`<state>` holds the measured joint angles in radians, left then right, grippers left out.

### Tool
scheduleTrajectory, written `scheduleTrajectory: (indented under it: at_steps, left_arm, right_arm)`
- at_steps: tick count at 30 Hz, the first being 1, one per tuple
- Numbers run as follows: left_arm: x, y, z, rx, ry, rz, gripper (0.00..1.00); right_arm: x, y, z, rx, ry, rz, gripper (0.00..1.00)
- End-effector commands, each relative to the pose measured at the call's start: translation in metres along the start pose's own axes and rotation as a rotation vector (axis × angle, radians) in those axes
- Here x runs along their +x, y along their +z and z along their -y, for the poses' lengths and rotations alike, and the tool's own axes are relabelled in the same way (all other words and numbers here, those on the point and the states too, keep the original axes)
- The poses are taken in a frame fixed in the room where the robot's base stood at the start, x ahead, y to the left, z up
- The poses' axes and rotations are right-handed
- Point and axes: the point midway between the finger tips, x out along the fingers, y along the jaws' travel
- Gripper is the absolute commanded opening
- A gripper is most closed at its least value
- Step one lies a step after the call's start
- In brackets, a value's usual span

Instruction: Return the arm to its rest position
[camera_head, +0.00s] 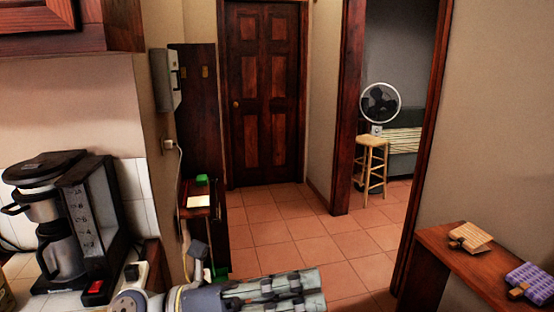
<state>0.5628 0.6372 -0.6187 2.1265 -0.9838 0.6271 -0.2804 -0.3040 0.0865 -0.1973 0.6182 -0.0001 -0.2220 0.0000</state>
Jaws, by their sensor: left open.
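My left gripper (306,290) is at the bottom centre of the head view, at the end of my left arm, which comes in from the lower left. It points to the right, and its grey, worn-looking fingers are partly cut off by the bottom edge. It is open and I see nothing held in it. My right gripper is not in view.
A coffee maker (66,222) stands on the counter at left. A small wall shelf (196,212) holds a green item. A wooden side table (466,262) at right bears two small items. A stool (371,160) with a fan (380,104) stands beyond a doorway. Tiled floor (290,237) is clear.

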Motion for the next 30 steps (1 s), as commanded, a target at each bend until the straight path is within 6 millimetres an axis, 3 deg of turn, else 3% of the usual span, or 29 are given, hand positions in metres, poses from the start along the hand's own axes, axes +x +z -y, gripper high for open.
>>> scheduleTrajectory:
  at_steps: [4, 8, 11, 14, 17, 22, 26, 30]
  left_arm:
    - [-0.016, 0.048, -0.004, -0.265, -0.038, 0.379, 0.45]
    - [-0.055, 0.078, -0.032, -0.515, -0.028, 0.704, 0.45]
    - [-0.097, 0.082, -0.066, -0.718, 0.007, 0.948, 0.45]
    - [-0.143, 0.066, -0.104, -0.926, 0.066, 1.185, 0.45]
    - [-0.189, 0.029, -0.140, -1.138, 0.148, 1.413, 0.45]
    - [-0.257, -0.074, -0.180, -1.488, 0.344, 1.770, 0.45]
    - [-0.289, -0.162, -0.183, -1.719, 0.520, 1.987, 0.45]
    - [-0.306, -0.240, -0.167, -1.904, 0.704, 2.151, 0.45]
  right_arm:
    - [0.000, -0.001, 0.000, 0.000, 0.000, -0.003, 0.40]
    - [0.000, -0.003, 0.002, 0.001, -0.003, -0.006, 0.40]
    - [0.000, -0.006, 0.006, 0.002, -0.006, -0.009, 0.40]
    - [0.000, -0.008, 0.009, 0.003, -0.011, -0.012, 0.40]
    - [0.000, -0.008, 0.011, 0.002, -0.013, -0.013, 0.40]
    - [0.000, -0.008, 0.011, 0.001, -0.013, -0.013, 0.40]
    - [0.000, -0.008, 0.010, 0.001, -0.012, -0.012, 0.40]
    - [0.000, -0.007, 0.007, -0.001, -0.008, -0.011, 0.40]
